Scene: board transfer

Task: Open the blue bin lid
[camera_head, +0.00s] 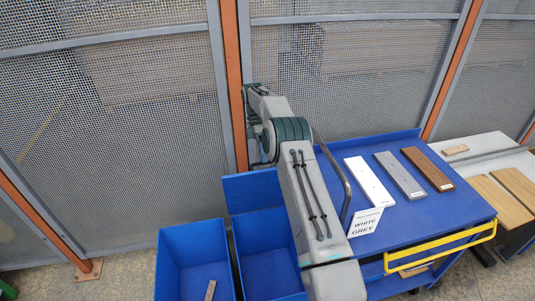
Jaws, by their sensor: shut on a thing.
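Two open-topped blue bins stand side by side at the lower middle, a left bin (174,262) and a right bin (240,255). A flat blue panel (250,190), which looks like the right bin's lid, stands raised at that bin's back edge, and the inside of the bin shows. My arm reaches up past the right side of this bin and bends near the mesh fence. My gripper is not visible; my arm's own links seem to hide it. Whether it touches the lid cannot be seen.
A small board (210,290) lies in the left bin. A blue cart (440,215) at right carries a white board (369,182), a grey board (399,175), a brown board (427,168) and a "WHITE GREY" sign (364,222). A mesh fence (120,130) closes the back.

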